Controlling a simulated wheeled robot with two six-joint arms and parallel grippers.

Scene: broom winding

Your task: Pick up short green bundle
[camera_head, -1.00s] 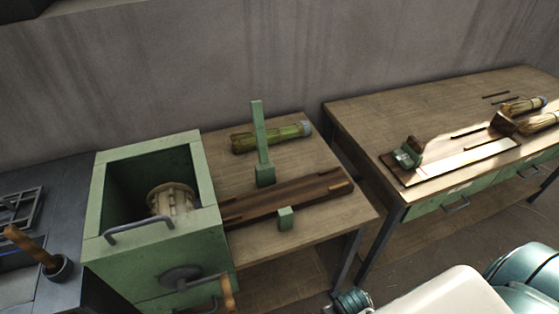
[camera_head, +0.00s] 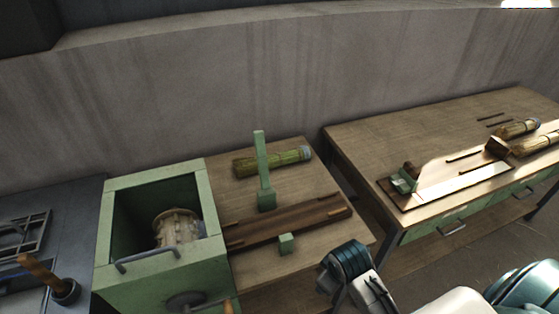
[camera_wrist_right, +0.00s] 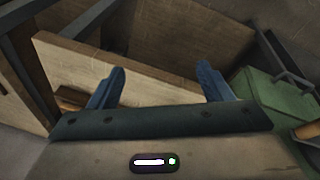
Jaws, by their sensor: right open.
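The short green bundle (camera_head: 285,161) lies on its side at the back of the middle wooden table (camera_head: 222,181), its greyish bound end to the right. A green upright post (camera_head: 262,170) stands in front of it and hides a narrow strip of its middle. My right gripper (camera_wrist_right: 162,80) is open and empty in the wrist view. A wooden tabletop edge shows beyond its fingers, and the bundle cannot be made out there. In the head view my right arm is at the lower right, apart from the bundle. My left gripper is not in view.
A green open-topped box (camera_head: 205,205) with a crank stands left of the table. A brown wooden board (camera_head: 290,222) and a small green block (camera_head: 286,243) lie in front of the bundle. Another table (camera_head: 370,134) at right holds several brushes and tools, beyond a gap.

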